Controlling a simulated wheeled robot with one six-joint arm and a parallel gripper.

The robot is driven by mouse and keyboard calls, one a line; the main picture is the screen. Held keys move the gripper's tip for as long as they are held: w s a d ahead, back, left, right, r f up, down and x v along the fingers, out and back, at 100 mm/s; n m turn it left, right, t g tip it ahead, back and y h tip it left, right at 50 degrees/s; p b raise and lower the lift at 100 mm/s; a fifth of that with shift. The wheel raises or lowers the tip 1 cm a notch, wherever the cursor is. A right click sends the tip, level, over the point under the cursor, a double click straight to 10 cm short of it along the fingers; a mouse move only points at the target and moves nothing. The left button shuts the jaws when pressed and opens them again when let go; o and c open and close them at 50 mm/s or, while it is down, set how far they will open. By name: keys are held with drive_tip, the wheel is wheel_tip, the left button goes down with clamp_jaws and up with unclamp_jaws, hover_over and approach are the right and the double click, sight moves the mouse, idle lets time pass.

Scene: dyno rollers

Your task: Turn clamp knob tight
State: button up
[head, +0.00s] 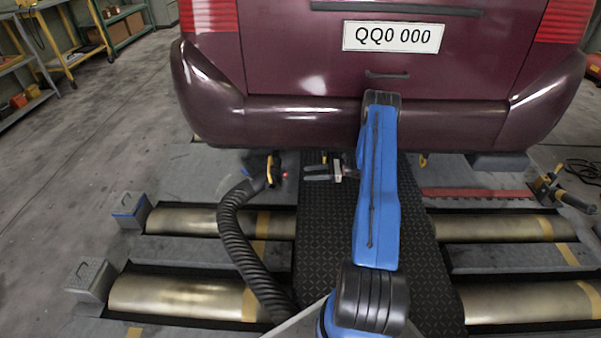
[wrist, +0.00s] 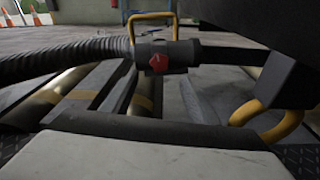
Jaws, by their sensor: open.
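The clamp knob is a small red knob (wrist: 157,62) on the dark hose nozzle clamp (wrist: 182,52), facing the wrist camera near the upper middle of the wrist view. In the head view the red knob (head: 284,174) is a tiny spot on the right side of the clamp, under the bumper. A yellow handle (wrist: 150,17) rises over the clamp. My gripper (head: 312,172) is open and empty, its fingers pointing left towards the knob, with a gap between. The fingers are not clearly distinguishable in the wrist view.
A black corrugated hose (head: 238,230) runs from the clamp down to the front. The maroon car's bumper (head: 290,122) hangs close above. A yellow loop (wrist: 282,125) shows at right in the wrist view. Metal rollers (head: 185,297) lie on both sides of the black plate (head: 425,270).

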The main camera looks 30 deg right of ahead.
drive_tip(key=v, duration=0.6)
drive_tip(key=shift+s+d, duration=0.15)
drive_tip(key=shift+d, duration=0.1)
drive_tip(key=shift+r, duration=0.1)
